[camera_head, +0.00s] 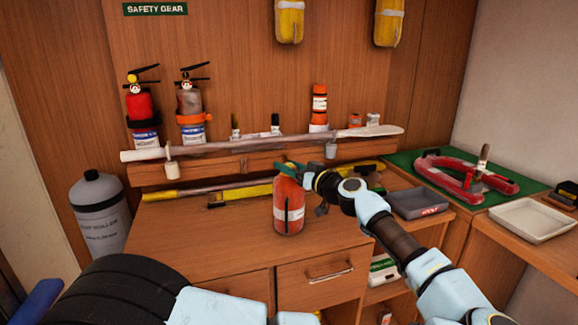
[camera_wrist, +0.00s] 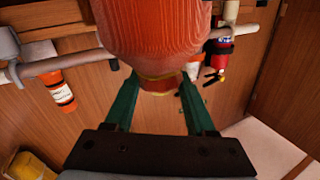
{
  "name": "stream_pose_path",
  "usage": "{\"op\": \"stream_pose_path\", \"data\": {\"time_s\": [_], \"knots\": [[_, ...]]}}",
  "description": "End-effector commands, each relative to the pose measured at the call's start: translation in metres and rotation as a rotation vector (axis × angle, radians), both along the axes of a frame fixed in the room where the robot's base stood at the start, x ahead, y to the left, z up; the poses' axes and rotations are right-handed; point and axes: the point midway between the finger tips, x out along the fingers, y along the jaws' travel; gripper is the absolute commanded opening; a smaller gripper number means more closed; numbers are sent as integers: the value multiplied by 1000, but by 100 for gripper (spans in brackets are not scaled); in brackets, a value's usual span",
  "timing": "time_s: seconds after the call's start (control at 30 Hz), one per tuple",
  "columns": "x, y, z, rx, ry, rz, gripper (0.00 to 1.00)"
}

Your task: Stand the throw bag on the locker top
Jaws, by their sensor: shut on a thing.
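The throw bag (camera_head: 289,207) is an orange-red upright cylinder with a dark strip down its side, near the middle of the head view. My gripper (camera_head: 289,170) is shut on its top end, coming in from the right. In the wrist view the bag (camera_wrist: 152,30) fills the top middle, with the green fingers of my gripper (camera_wrist: 158,84) on both sides of its narrow neck. The wooden locker top (camera_head: 190,232) lies under the bag. I cannot tell whether the bag's base touches it or hangs just above.
A rail with a long white pole (camera_head: 235,146) runs behind the locker. Fire extinguishers (camera_head: 143,110) hang on the back wall. A grey cylinder (camera_head: 100,215) stands at left. A grey tray (camera_head: 416,203) lies right of my gripper. The locker top left of the bag is clear.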

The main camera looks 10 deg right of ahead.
Motion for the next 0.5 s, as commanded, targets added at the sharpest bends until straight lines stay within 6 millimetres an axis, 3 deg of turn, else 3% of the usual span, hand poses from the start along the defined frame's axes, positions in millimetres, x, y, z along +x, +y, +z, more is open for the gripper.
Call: {"op": "stream_pose_path", "data": {"time_s": [0.13,0.17,0.4,0.5], "knots": [[0,0,-2,0,-2,0,0],[0,0,-2,0,0,0,58],[0,0,-1,0,0,0,85],[0,0,-1,1,0,0,86]]}}
